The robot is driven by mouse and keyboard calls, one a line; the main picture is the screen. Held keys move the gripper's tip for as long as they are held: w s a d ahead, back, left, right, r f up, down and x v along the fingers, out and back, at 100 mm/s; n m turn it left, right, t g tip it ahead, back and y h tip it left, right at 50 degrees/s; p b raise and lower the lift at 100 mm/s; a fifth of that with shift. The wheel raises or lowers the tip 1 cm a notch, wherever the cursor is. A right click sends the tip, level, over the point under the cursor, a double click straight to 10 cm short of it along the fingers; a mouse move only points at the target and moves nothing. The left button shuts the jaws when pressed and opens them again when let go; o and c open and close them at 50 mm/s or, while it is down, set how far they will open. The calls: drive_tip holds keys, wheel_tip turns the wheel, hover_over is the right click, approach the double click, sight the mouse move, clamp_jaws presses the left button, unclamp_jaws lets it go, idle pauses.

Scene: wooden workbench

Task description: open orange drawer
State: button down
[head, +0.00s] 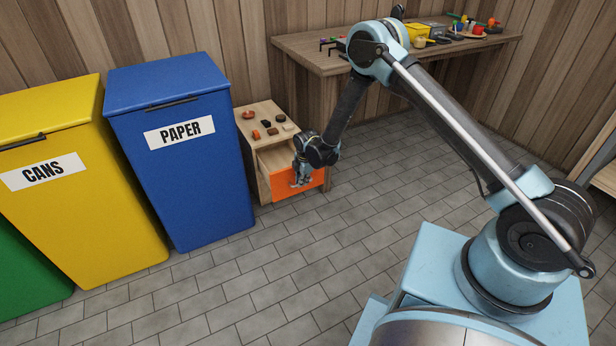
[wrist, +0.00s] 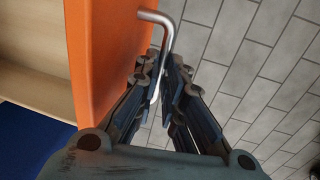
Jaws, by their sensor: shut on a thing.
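The orange drawer (head: 284,188) is in a small wooden cabinet beside the blue bin. It stands partly pulled out, with its wooden inside showing behind the front. In the wrist view the orange drawer front (wrist: 100,50) is at the left, with a bent metal handle (wrist: 160,18) sticking out from it. My gripper (head: 300,182) is at the drawer front. In the wrist view my gripper (wrist: 168,75) is shut on the handle, whose lower part is between the fingers and partly hidden by them.
Several small items (head: 268,124) lie on the cabinet top. A blue PAPER bin (head: 190,180) stands close left of the cabinet, with a yellow CANS bin (head: 90,220) beyond. A workbench (head: 335,60) stands behind. The tiled floor (head: 350,220) in front is clear.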

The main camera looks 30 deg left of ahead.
drive_tip(key=shift+d, duration=0.15)
drive_tip(key=c, duration=1.7)
unclamp_jaws()
drive_tip(key=shift+r, duration=0.1)
drive_tip(key=r, duration=0.4)
drive_tip(key=d+r, duration=0.1)
drive_tip(key=r, duration=0.2)
drive_tip(key=s+r, duration=0.1)
drive_tip(key=r, duration=0.3)
drive_tip(key=shift+d+r, duration=0.3)
drive_tip(key=shift+d, duration=0.1)
